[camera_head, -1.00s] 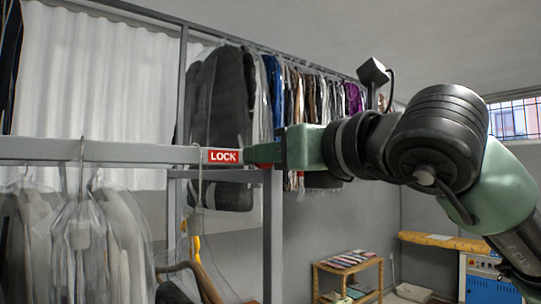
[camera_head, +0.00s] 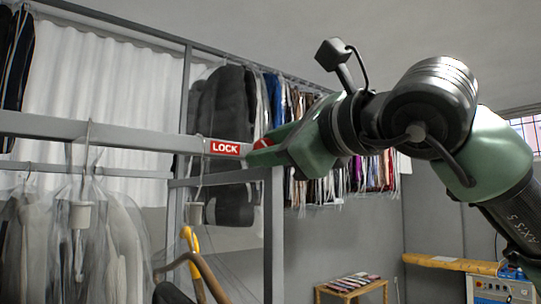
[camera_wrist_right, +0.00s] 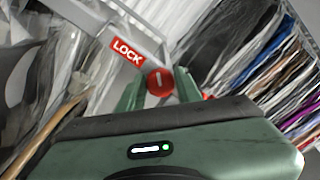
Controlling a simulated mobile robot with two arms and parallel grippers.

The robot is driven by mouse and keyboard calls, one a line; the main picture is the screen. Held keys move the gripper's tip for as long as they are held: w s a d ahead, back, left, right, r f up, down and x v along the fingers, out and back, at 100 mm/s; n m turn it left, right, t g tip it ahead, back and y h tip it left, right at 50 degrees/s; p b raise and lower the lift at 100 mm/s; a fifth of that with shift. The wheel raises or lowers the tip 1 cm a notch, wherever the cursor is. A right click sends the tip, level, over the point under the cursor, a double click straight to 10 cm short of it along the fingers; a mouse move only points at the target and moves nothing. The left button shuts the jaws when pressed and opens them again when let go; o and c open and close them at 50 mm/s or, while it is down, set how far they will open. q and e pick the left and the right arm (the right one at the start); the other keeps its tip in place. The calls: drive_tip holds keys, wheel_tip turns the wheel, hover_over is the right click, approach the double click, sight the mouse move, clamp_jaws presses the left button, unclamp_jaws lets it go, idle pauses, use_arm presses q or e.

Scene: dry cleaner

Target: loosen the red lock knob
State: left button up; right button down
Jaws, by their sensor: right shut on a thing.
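The red lock knob (camera_wrist_right: 160,82) is a round red disc with a pale mark, at the end of the grey rail (camera_head: 100,131), beside a red label reading LOCK (camera_head: 224,148). In the wrist view it sits between the two green fingers of my right gripper (camera_wrist_right: 160,88), which is shut on it. In the head view the gripper (camera_head: 258,151) comes in from the right, tilted, and covers most of the knob; a bit of red (camera_head: 262,142) shows above the finger. The LOCK label also shows in the wrist view (camera_wrist_right: 127,51). My left gripper is not in view.
Clothes in clear plastic (camera_head: 85,235) hang from the rail at left. A hanger (camera_head: 200,175) hangs near the label. Dark garments (camera_head: 222,110) and a row of clothes stand behind. A small wooden table (camera_head: 350,288) and an ironing board (camera_head: 450,263) are at lower right.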

drive_tip(key=shift+a+f+n+b, duration=0.1)
drive_tip(key=shift+n+b, duration=0.1)
drive_tip(key=shift+n, duration=1.9)
drive_tip(key=shift+f+n+b, duration=0.1)
drive_tip(key=shift+n+b, duration=0.05)
drive_tip(key=shift+n, duration=1.95)
drive_tip(key=c, duration=1)
unclamp_jaws()
drive_tip(key=shift+s, duration=0.1)
